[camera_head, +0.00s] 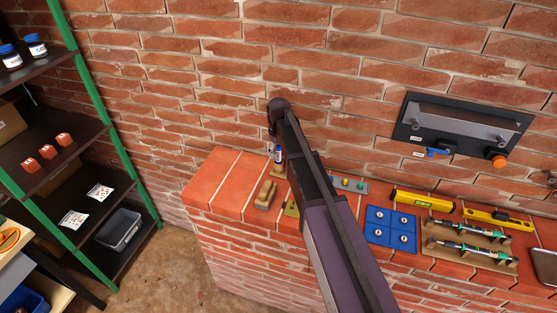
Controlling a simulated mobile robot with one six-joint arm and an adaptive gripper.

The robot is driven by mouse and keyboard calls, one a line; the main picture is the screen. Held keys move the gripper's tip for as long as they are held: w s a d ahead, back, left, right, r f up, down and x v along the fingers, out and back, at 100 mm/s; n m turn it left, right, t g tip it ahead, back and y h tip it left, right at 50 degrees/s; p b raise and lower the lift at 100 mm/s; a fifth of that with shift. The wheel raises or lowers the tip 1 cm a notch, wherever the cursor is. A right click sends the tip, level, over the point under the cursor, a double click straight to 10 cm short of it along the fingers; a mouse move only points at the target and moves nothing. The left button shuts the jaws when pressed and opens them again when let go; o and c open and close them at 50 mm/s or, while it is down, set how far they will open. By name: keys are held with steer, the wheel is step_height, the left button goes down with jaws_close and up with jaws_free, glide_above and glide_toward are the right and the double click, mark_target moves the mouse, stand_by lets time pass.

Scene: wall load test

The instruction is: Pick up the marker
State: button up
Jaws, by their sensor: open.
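I cannot pick out the marker with certainty. My arm reaches up from the bottom across the middle of the view to a dark rounded joint in front of the wall. My gripper's fingers do not show. Part of the ledge behind my arm is hidden.
The brick ledge (222,185) carries a wooden block (265,195), a blue plate (391,227), a yellow level (424,201) and green-black tools (470,229). A black panel (462,124) is on the wall. A green-framed shelf (97,132) stands left. The ledge's left end is bare.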

stand_by(0.4)
jaws_close()
steer(key=shift+r, duration=0.2)
step_height(320, 180, up, 10)
steer(key=p, duration=1)
steer(key=shift+f, duration=0.15)
stand_by(0.6)
steer(key=shift+f+b, duration=1.3)
steer(key=shift+f, duration=0.05)
steer(key=shift+r, duration=0.1)
